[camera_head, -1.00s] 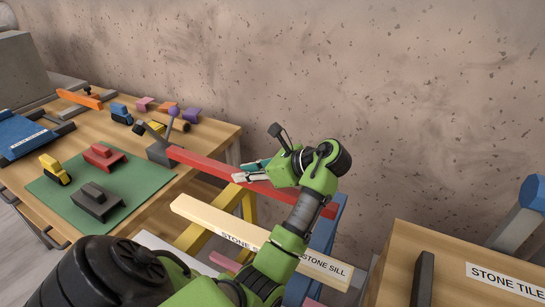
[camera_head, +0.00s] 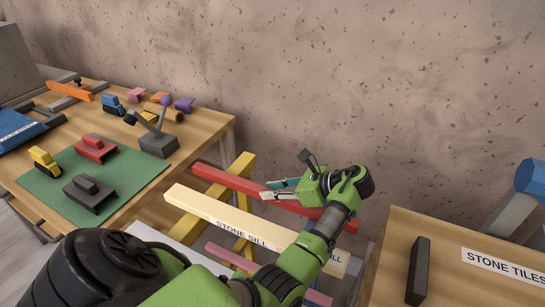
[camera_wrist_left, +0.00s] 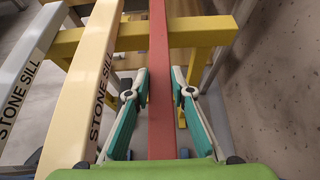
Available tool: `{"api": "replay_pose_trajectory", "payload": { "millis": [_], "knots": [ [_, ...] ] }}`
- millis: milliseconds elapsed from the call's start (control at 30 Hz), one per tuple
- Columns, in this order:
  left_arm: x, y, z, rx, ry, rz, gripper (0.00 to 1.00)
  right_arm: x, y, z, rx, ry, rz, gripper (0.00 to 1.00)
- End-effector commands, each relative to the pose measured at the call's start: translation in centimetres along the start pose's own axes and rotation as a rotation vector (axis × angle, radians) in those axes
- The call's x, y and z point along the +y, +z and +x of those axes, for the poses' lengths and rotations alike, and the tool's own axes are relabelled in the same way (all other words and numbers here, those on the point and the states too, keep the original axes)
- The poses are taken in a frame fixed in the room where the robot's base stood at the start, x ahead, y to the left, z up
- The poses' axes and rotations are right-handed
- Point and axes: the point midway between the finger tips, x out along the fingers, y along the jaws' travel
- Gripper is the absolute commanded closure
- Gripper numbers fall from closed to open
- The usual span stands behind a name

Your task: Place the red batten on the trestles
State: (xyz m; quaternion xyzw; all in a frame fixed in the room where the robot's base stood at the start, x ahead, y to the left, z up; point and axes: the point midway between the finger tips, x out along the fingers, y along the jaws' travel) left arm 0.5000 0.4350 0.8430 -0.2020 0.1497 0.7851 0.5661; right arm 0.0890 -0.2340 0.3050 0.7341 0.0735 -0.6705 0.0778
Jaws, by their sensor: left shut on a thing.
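The red batten (camera_head: 228,180) is a long bar running from beside the table's right edge towards my left arm. My left gripper (camera_head: 267,190) is shut on it. In the left wrist view, the fingers (camera_wrist_left: 160,95) lie on both sides of the batten (camera_wrist_left: 160,60). The yellow trestle (camera_head: 243,165) stands under the batten's far part. In the left wrist view, the batten crosses above the trestle's yellow top bar (camera_wrist_left: 205,30); I cannot tell whether they touch. The other trestle is hidden behind my arm. My right gripper is out of view.
A cream stone sill (camera_head: 205,208) lies beside the batten across the yellow trestle, with a pale sill (camera_wrist_left: 25,85) beyond it. The wooden table (camera_head: 190,130) with toy vehicles on a green mat (camera_head: 40,185) is at left. A stone tiles table (camera_head: 395,240) is at right.

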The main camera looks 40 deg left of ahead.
Motion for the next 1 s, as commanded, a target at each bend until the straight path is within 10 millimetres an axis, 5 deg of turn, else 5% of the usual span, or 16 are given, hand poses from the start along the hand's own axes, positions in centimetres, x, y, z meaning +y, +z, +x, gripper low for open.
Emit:
{"api": "replay_pose_trajectory", "payload": {
  "millis": [200, 233, 300, 667, 1000],
  "knots": [
    [0.0, 0.0, 0.1, -0.002, 0.0, 0.0, 1.0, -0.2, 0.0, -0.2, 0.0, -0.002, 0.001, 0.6],
    [0.0, -0.1, 0.1, 0.0, 0.001, 0.001, 0.73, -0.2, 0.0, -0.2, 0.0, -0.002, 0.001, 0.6],
    [0.0, -0.1, 0.1, 0.0, 0.001, 0.0, 0.62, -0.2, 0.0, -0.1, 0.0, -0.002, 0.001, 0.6],
    [0.0, 0.0, 0.0, 0.0, 0.0, -0.001, 0.62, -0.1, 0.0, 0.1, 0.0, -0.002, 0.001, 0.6],
    [-0.1, 0.1, -5.9, 0.002, -0.002, 0.0, 0.62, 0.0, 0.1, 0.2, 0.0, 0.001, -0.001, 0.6]
  ]
}}
